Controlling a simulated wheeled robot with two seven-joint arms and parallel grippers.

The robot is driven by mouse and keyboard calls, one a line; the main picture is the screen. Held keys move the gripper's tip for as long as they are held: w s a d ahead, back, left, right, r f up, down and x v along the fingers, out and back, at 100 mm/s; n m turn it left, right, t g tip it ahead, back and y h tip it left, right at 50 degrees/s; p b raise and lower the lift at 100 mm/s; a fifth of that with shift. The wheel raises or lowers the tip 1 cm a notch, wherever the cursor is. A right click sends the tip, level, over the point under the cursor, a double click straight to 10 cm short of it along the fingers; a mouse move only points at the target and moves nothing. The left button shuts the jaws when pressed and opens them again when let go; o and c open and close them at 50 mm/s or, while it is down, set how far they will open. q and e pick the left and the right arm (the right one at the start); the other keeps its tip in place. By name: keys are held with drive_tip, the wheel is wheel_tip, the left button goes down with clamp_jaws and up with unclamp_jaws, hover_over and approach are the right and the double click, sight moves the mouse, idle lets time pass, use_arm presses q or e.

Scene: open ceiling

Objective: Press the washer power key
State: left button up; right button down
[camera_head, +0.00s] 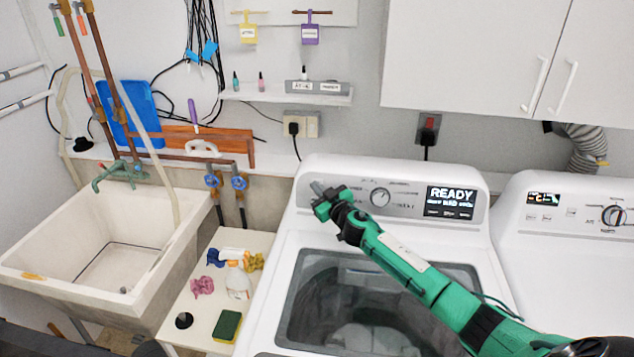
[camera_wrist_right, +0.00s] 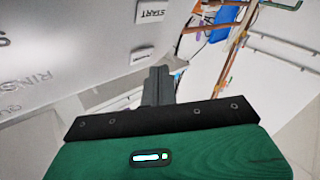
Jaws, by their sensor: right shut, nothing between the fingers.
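The white washer (camera_head: 262,290) stands in the middle of the head view. Its grey control panel (camera_head: 410,200) has a round dial (camera_head: 380,197) and a lit display (camera_head: 451,201) reading READY. My right arm reaches across the washer from the lower right. My right gripper (camera_head: 316,188) is shut and empty at the panel's left end and hides part of it. In the right wrist view, the closed fingers (camera_wrist_right: 159,80) point toward the panel. A small pale key (camera_wrist_right: 143,53) lies just beyond their tips, its marking unreadable. A START key (camera_wrist_right: 151,11) is farther up. Contact cannot be judged. My left gripper is out of view.
A second white machine (camera_head: 560,265) stands to the right. A small table (camera_head: 203,318) with a bottle and sponge is left of the washer, beside a utility sink (camera_head: 150,262). White cabinets (camera_head: 470,60) hang above. A shelf (camera_head: 285,95) is on the back wall.

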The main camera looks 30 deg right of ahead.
drive_tip(key=s+a+p, duration=0.1)
drive_tip(key=s+a+r, duration=0.1)
drive_tip(key=s+a+r+p, duration=0.1)
drive_tip(key=s, duration=0.1)
drive_tip(key=shift+p, duration=0.35)
drive_tip(key=shift+f, duration=0.1)
idle(0.3)
